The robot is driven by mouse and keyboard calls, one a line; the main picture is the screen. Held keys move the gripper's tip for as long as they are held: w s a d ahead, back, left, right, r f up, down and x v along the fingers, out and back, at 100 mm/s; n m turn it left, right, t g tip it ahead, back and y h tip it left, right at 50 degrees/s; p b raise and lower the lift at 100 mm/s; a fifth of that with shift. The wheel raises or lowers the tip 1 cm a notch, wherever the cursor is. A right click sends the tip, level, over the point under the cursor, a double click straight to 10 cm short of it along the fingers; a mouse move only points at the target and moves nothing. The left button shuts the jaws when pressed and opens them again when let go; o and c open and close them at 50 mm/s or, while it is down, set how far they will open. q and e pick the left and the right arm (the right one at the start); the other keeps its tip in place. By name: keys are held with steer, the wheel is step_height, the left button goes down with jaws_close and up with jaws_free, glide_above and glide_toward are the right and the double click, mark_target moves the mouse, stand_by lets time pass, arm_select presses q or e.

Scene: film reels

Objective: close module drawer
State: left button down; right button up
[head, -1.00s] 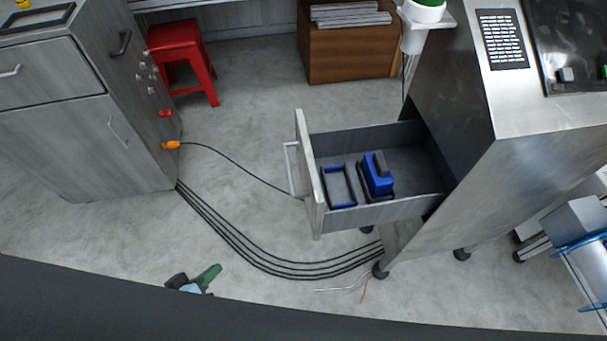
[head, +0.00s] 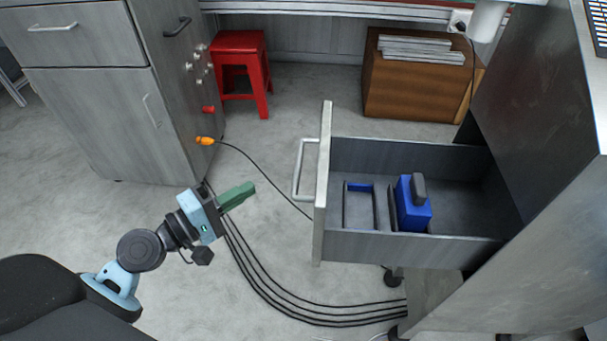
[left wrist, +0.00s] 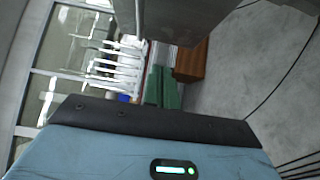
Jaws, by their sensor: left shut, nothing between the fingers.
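The module drawer (head: 345,245) is pulled well out of the grey metal cabinet (head: 545,190) at the right of the head view. Its pale front panel (head: 323,185) faces left and carries a bar handle (head: 299,170). Inside lie a blue block with a grey top (head: 413,205) and a blue-and-black frame (head: 360,205). My left gripper (head: 238,196) has green fingers, shut and empty, left of the drawer front and apart from it. In the left wrist view the green fingers (left wrist: 162,88) sit together. My right gripper is not in view.
Black cables (head: 260,275) run across the floor below the drawer. A grey cabinet (head: 90,110) with an orange plug (head: 205,141) stands at left. A red stool (head: 240,70) and a wooden box (head: 405,95) stand behind. Floor between gripper and drawer is mostly clear.

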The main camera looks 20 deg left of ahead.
arm_select(q)
steer(key=s+d+p+x, duration=0.1)
steer(key=d+x, duration=0.1)
steer(key=x, duration=1)
steer(key=shift+w+d+p, duration=0.15)
steer(key=shift+d+p, duration=0.25)
steer(key=shift+d, duration=0.05)
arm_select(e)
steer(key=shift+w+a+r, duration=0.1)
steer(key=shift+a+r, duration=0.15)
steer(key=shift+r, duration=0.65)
arm_select(q)
steer(key=shift+f, duration=0.1)
